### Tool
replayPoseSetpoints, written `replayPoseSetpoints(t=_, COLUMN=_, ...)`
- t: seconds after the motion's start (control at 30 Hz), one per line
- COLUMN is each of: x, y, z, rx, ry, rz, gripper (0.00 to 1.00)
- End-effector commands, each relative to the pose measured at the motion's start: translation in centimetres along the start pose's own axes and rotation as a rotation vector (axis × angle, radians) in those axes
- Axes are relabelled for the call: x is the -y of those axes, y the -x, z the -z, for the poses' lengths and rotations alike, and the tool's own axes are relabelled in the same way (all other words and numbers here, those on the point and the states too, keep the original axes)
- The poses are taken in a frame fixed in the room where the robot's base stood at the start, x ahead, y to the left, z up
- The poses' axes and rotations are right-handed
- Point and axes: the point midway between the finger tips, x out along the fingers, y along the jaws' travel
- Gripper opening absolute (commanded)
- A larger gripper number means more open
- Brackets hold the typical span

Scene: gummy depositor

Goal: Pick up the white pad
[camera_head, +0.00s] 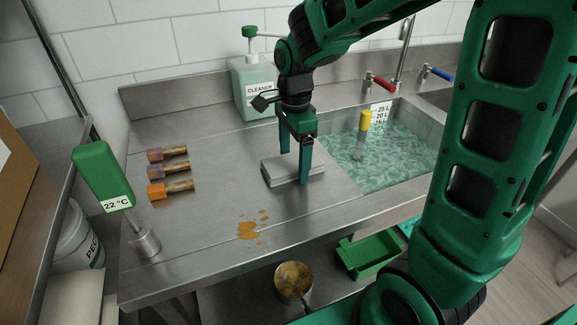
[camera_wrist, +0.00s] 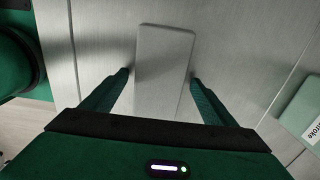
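The white pad (camera_wrist: 163,62) is a flat, pale rectangular block lying on the steel counter, and it also shows in the head view (camera_head: 276,174). My gripper (camera_wrist: 161,76) is open, with one finger on each side of the pad in the wrist view. Small gaps seem to show between the fingers and the pad's sides. In the head view my gripper (camera_head: 293,176) points straight down at the pad, and its near finger hides part of it. The exact height of the fingertips is hard to tell.
An orange spill (camera_head: 248,230) lies on the counter (camera_head: 215,215). A cleaner bottle (camera_head: 252,88) stands behind. A water-filled sink (camera_head: 395,165) with a yellow-topped item (camera_head: 365,121) is to the right.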

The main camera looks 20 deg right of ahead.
Motion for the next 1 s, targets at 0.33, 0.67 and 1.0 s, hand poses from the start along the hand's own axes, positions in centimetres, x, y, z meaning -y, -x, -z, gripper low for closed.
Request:
replayPoseSetpoints(t=0.33, x=0.0, y=0.0, z=0.0, rx=0.0, ry=0.0, rz=0.0, gripper=0.35)
replayPoseSetpoints(t=0.67, x=0.0, y=1.1, z=0.0, rx=0.0, ry=0.0, rz=0.002, gripper=0.35)
replayPoseSetpoints(t=1.0, x=-2.2, y=6.1, z=-2.4, rx=0.001, ry=0.006, rz=0.005, gripper=0.35)
